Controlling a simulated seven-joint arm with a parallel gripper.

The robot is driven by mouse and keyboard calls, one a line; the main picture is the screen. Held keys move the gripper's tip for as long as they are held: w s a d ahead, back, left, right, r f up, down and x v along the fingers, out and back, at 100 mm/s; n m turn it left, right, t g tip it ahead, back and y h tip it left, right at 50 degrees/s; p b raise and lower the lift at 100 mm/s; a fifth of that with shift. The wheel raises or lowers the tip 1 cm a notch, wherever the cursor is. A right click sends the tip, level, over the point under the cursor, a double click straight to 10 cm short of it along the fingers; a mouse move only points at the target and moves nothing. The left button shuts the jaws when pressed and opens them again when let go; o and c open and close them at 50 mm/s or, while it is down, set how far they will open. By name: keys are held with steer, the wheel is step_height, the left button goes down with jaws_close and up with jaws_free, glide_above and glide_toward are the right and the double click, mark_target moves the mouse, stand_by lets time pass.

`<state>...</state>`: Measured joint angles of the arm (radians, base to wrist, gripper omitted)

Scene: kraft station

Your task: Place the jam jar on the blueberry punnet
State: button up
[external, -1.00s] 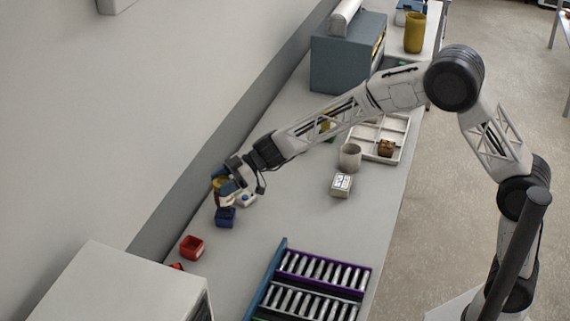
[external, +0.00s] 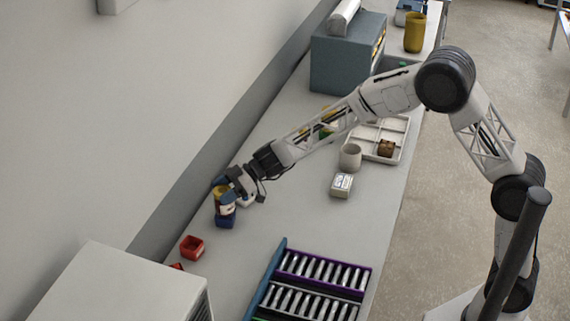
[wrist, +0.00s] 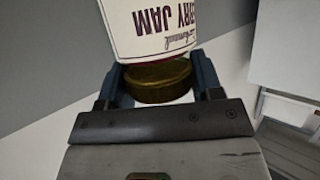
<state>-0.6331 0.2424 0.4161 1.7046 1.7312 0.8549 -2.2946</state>
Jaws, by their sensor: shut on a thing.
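My gripper (external: 228,190) is shut on the jam jar. The jar (external: 227,209) has a pale label and a gold lid and looks upright in the external view. In the wrist view the label (wrist: 155,28) reads "ERRY JAM" upside down, and the lid (wrist: 158,82) sits between the two fingers. A small blue punnet (external: 225,222), which I take for the blueberry one, is directly below the jar in the external view. The jar hides much of it, and I cannot tell whether they touch. The punnet does not show in the wrist view.
A red punnet (external: 192,247) stands nearer the camera, left of the blue one. A rack of metallic tubes (external: 316,285) lies at the front right. A small white box (external: 341,186), a pale cup (external: 350,156) and a divided tray (external: 390,124) are to the right. The middle counter is clear.

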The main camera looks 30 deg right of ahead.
steer(key=shift+f, duration=0.1)
steer(key=o, duration=1.1)
steer(key=shift+v, duration=6.05)
